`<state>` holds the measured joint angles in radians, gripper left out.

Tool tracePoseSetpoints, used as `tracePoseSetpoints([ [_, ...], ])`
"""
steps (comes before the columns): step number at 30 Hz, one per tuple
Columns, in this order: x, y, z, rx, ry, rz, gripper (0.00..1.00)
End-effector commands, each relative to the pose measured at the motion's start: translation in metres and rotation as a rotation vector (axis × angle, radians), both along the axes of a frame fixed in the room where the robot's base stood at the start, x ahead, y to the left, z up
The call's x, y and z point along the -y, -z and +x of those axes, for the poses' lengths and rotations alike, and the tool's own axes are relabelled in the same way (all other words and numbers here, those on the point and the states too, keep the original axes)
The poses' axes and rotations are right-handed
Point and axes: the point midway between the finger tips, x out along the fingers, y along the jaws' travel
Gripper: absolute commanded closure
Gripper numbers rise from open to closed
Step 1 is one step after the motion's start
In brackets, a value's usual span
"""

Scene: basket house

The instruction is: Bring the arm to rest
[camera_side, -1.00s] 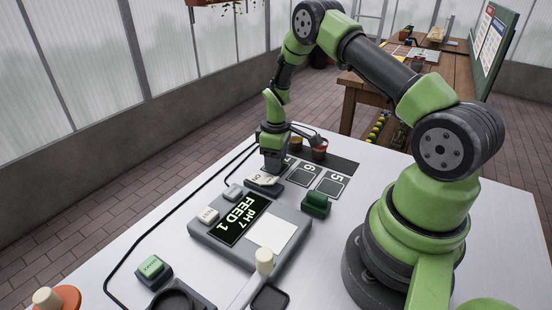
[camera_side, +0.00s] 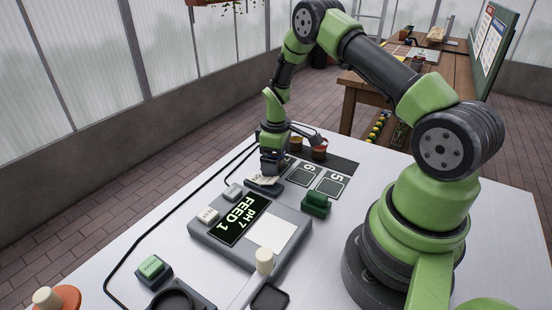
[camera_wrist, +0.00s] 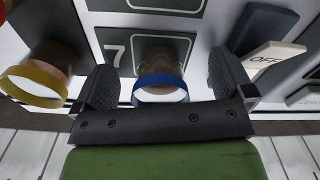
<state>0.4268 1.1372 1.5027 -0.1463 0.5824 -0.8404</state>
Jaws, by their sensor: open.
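My gripper (camera_side: 272,163) is low over the far part of the white table in the side view, beside the row of numbered squares. In the wrist view its two dark fingers (camera_wrist: 165,82) are spread open. A small pot with a blue rim (camera_wrist: 160,92) shows between them, on the square marked 7 (camera_wrist: 118,48). I cannot tell how far above the pot the fingers are. The gripper hides this spot in the side view.
A yellow-rimmed pot (camera_wrist: 35,85) and a red-rimmed pot (camera_side: 319,151) are close by. A control box with a screen (camera_side: 238,220) and a green button (camera_side: 151,267) occupy the nearer table.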

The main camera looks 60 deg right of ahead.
Motion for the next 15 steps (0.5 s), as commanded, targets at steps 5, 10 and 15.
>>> tracePoseSetpoints([
  [5, 0.000, -0.011, 0.001, 0.002, 0.000, 0.000, 0.00],
  [10, 0.000, -0.022, 0.000, 0.001, -0.001, -0.001, 0.00],
  [15, 0.000, -0.033, 0.001, 0.002, -0.001, 0.000, 0.00],
])
